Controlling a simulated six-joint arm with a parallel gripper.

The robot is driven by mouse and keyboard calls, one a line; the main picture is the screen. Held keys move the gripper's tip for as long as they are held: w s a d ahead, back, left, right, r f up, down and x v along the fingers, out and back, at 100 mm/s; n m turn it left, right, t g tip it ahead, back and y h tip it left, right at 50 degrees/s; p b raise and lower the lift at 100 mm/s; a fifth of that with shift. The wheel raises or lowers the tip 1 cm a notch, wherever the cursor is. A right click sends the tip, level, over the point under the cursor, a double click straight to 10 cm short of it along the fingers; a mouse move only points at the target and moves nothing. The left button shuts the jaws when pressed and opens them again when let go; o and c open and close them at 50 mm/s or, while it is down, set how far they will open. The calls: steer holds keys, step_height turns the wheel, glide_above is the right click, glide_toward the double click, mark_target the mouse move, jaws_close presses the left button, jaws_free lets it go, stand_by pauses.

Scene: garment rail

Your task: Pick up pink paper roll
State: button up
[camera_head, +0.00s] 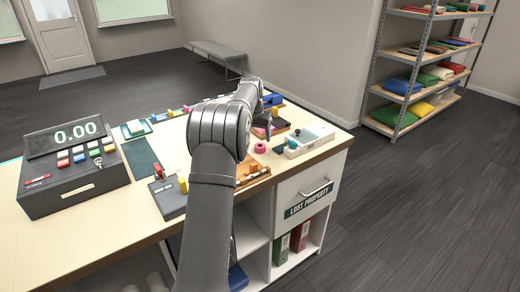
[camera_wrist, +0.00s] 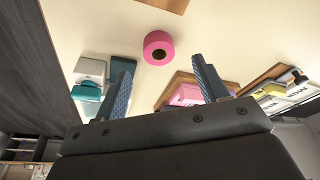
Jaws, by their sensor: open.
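The pink paper roll (camera_wrist: 158,47) lies on the cream counter top in the wrist view, with its dark round core facing the camera. My gripper (camera_wrist: 160,80) is open and empty, and the roll shows beyond the fingertips, between their lines and apart from them. In the head view the pink roll (camera_head: 260,147) sits on the counter just right of my arm. My gripper (camera_head: 268,125) is partly hidden behind my arm there, and its fingers are hard to make out.
A white box with a teal item (camera_head: 303,141) stands right of the roll. A wooden tray (camera_head: 252,172) lies in front, partly behind my arm. A cash register (camera_head: 72,165) stands at the left. In the wrist view, teal and white items (camera_wrist: 90,85) lie left of the fingers.

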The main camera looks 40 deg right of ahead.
mark_target(260, 146)
steer(key=shift+x, duration=3.1)
steer(key=shift+d, duration=0.1)
steer(key=shift+c, duration=0.5)
steer(key=c, duration=1)
